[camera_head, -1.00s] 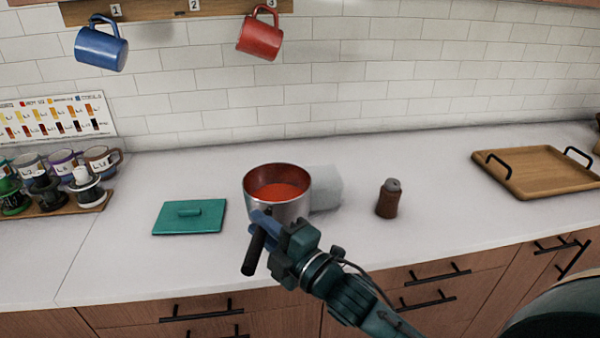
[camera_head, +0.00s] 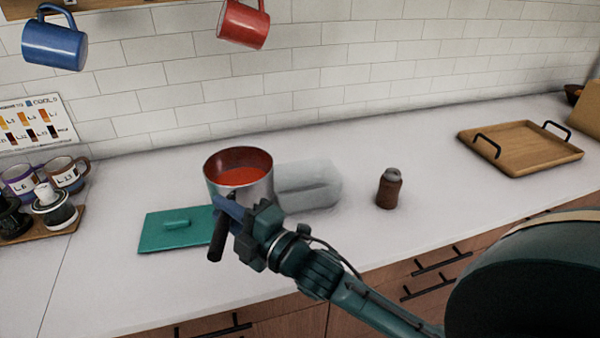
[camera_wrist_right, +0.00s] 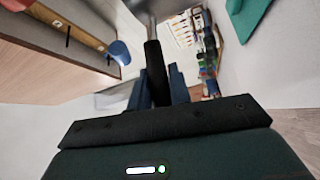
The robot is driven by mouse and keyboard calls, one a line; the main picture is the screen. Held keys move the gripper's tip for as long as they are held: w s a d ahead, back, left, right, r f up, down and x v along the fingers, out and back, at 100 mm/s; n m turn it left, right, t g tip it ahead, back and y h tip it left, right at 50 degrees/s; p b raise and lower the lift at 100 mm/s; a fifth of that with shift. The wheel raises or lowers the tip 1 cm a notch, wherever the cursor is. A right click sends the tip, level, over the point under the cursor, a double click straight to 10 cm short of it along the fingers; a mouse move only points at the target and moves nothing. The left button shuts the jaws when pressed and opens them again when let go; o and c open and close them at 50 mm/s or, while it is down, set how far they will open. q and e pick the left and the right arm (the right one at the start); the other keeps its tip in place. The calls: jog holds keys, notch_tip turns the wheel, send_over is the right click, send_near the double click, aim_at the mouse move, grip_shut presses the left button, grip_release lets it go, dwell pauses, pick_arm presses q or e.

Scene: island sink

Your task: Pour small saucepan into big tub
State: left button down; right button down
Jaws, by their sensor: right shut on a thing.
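The small saucepan (camera_head: 258,190) is silver outside and red inside, with red-orange contents. It is roughly upright, just left of the tub. My right gripper (camera_head: 230,208) is shut on its black handle (camera_head: 217,241). In the right wrist view the handle (camera_wrist_right: 154,72) stands between the blue fingers. The big tub (camera_head: 312,187) is translucent and pale, on the white counter, its left part hidden behind the saucepan. I cannot tell the gap between saucepan and counter. My left gripper is not in view.
A teal lid-like board (camera_head: 170,236) lies left of the saucepan. A brown shaker (camera_head: 389,188) stands right of the tub, and a wooden tray (camera_head: 530,158) farther right. Blue (camera_head: 52,45) and red (camera_head: 243,24) mugs hang above. The counter's front middle is clear.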

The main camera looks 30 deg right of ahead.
jog(key=shift+s+d+r, duration=0.1)
jog(key=shift+r, duration=0.2)
jog(key=shift+d+r+m+t, duration=0.4)
jog(key=shift+d+r+m, duration=0.4)
jog(key=shift+r+m, duration=0.15)
jog(key=d+r+m+t+h+b, duration=0.1)
jog(key=d+r+m+t+b, duration=0.1)
jog(key=d+r+m, duration=0.3)
jog(key=d+m+t, duration=0.1)
jog(key=d+m, duration=0.1)
jog(key=d, duration=0.1)
jog(key=shift+r+h, duration=0.35)
jog(key=shift+h, duration=0.05)
jog(key=shift+d+r+m, duration=0.1)
jog(key=shift+d+m, duration=0.15)
jog(key=shift+m, duration=0.2)
jog(key=shift+d+r+m+h, duration=0.3)
jog(key=shift+d+m, duration=0.05)
jog(key=shift+m, duration=0.05)
jog(key=shift+d+r+t, duration=0.2)
jog(key=shift+d+t, duration=0.05)
jog(key=shift+t, duration=0.05)
jog(key=shift+d+f+m+t+h+b, duration=0.1)
jog(key=shift+d+m+t+h+b, duration=0.1)
jog(key=shift+d+m+h+b, duration=0.75)
jog(key=shift+d+f+m+t+h+b, duration=0.15)
jog(key=shift+d+m+h, duration=0.35)
jog(key=shift+m, duration=1.05)
dwell(0.4)
